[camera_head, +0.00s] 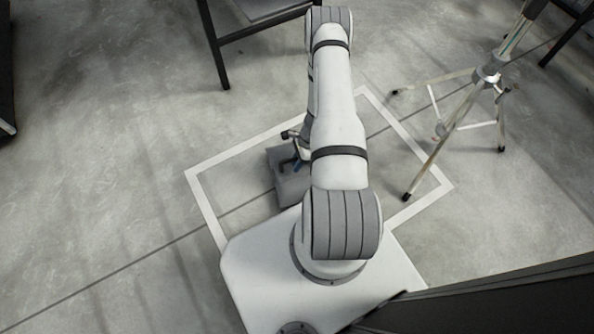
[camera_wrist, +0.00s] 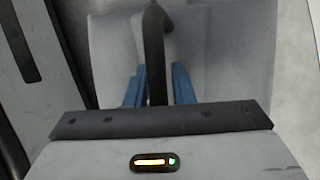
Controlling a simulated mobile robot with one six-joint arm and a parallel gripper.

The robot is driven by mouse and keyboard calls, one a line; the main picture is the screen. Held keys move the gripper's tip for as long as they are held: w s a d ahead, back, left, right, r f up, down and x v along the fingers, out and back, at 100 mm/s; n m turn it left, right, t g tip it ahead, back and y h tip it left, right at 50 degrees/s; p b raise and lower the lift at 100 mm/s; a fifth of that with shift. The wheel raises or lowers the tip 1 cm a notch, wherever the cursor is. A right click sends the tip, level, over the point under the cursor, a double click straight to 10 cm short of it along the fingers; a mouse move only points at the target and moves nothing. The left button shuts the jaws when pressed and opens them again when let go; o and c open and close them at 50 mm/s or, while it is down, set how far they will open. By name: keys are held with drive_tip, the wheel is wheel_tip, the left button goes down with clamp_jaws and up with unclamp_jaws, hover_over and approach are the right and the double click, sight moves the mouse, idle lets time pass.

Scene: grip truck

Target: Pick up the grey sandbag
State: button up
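The grey sandbag (camera_head: 291,189) lies on the floor inside a white taped outline, partly hidden behind my arm in the head view. In the wrist view, its grey fabric (camera_wrist: 232,55) fills the middle, with a dark strap handle (camera_wrist: 154,45) running up the centre. My gripper (camera_wrist: 159,75) has one blue finger on each side of this handle, low over the bag. A narrow gap shows between the handle and the right finger, so the fingers look open around it. In the head view, my gripper (camera_head: 296,163) is at the bag, mostly hidden by my arm.
A metal tripod stand (camera_head: 470,100) has its legs near the outline's right side. A dark-framed piece of furniture (camera_head: 215,45) stands at the back. A dark panel (camera_head: 500,300) is at the lower right. The floor (camera_head: 110,130) to the left is clear.

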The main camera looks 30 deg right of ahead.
clamp_jaws()
drive_tip(key=shift+w+r, duration=0.1)
drive_tip(key=shift+w, duration=0.1)
idle(0.8)
